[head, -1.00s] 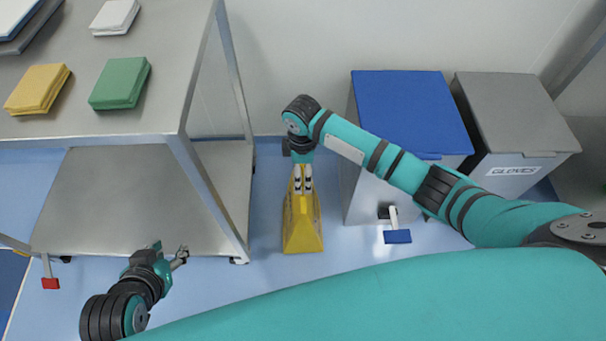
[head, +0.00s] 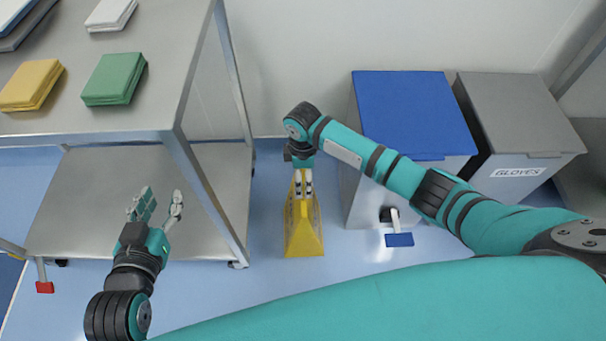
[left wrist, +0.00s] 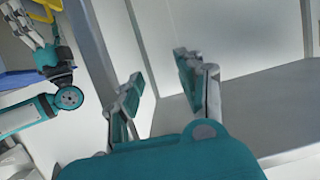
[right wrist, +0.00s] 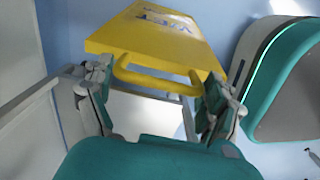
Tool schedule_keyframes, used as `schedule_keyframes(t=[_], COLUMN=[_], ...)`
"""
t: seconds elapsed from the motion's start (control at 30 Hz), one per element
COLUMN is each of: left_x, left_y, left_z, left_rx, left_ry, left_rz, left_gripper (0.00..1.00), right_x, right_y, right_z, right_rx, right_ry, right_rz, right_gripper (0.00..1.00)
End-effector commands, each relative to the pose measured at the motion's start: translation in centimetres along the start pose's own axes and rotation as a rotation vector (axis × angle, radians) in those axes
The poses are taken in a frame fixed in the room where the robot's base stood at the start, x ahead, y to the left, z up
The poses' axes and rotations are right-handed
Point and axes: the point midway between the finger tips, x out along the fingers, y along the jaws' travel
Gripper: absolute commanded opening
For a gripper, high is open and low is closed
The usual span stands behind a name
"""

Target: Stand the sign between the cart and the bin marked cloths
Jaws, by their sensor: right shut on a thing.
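The yellow sign (head: 304,232) stands upright on the blue floor, in the gap between the cart (head: 140,205) on the left and the blue-lidded bin (head: 412,115) on the right. My right gripper (head: 304,186) is shut on the handle at its top; the handle (right wrist: 155,82) shows between the fingers in the right wrist view, with blue lettering on the panel beyond. The blue-lidded bin's label is not visible in the head view. My left gripper (head: 158,205) is open and empty, in front of the cart's lower shelf.
A grey-lidded bin (head: 518,115) labelled GLOVES stands right of the blue-lidded one. Yellow (head: 30,84) and green (head: 114,79) cloth stacks lie on the cart's top. A blue pedal (head: 399,240) juts from the blue-lidded bin. Floor in front of the sign is clear.

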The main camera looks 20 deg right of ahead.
Motion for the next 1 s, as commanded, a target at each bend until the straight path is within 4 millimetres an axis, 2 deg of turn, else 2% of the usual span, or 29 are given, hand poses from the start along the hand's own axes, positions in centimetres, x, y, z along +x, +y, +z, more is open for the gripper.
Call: schedule_keyframes(t=[0.13,0.17,0.23,0.6,0.77,1.0], left_x=[0.0,0.0,0.0,-0.1,-0.8,-3.6], left_y=[0.0,0.0,0.0,0.0,-0.4,-1.1], left_z=[0.0,0.0,0.0,0.1,2.6,7.5], left_rx=[0.000,0.000,0.000,0.000,-0.001,-0.004], left_ry=[-0.001,-0.001,-0.002,-0.010,-0.150,-0.443], left_rz=[0.000,0.000,0.000,-0.001,-0.009,-0.026], left_gripper=[0.38,0.38,0.38,0.38,0.38,0.38], right_x=[0.0,0.1,0.1,-0.4,-1.9,-5.2], right_y=[0.1,0.0,0.0,0.0,0.1,0.1], right_z=[-0.1,0.0,0.0,0.0,0.0,-0.1], right_rx=[0.000,0.000,0.000,0.000,0.001,-0.001], right_ry=[0.002,0.000,0.000,0.001,0.001,0.002], right_rz=[0.001,0.000,0.000,0.001,0.002,0.002], right_gripper=[0.30,0.92,1.00,1.00,1.00,1.00])
